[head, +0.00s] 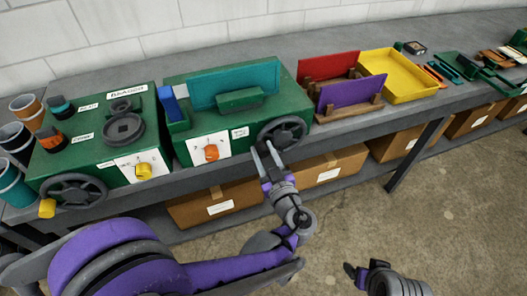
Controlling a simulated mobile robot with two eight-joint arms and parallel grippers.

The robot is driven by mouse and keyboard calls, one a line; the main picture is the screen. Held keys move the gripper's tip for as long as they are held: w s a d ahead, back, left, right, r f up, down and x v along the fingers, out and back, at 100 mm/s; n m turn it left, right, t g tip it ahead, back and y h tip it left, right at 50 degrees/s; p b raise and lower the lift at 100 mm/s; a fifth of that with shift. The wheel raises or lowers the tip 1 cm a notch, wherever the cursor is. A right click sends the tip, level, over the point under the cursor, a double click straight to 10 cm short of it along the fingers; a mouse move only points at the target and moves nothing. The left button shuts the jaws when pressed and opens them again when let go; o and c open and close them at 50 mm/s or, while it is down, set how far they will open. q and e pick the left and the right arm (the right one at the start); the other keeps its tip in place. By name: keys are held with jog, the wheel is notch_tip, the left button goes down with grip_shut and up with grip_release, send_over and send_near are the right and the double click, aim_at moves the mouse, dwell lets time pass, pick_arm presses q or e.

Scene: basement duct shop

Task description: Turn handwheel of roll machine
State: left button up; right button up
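Two green machines stand on the bench. The right-hand machine (290,98) carries a teal sheet (235,84), an orange knob (211,153) and a dark spoked handwheel (301,132) at its front right corner. The left-hand machine (75,150) has a label that seems to read "BEADER", a yellow knob (143,171) and its own handwheel (73,177). My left gripper (264,150) is open, its two fingers pointing up at the lower left rim of the right-hand machine's handwheel. I cannot tell whether they touch it. My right gripper (364,268) is low, away from the bench, fingers apart and empty.
Right of the machines are a wooden rack with red (329,66) and purple (350,92) sheets and a yellow tray (412,68). Cups (28,107) crowd the left end. Cardboard boxes (325,170) sit on the lower shelf. The floor (450,220) at right is clear.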

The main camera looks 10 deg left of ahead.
pick_arm(q)
grip_shut()
dwell(1.1)
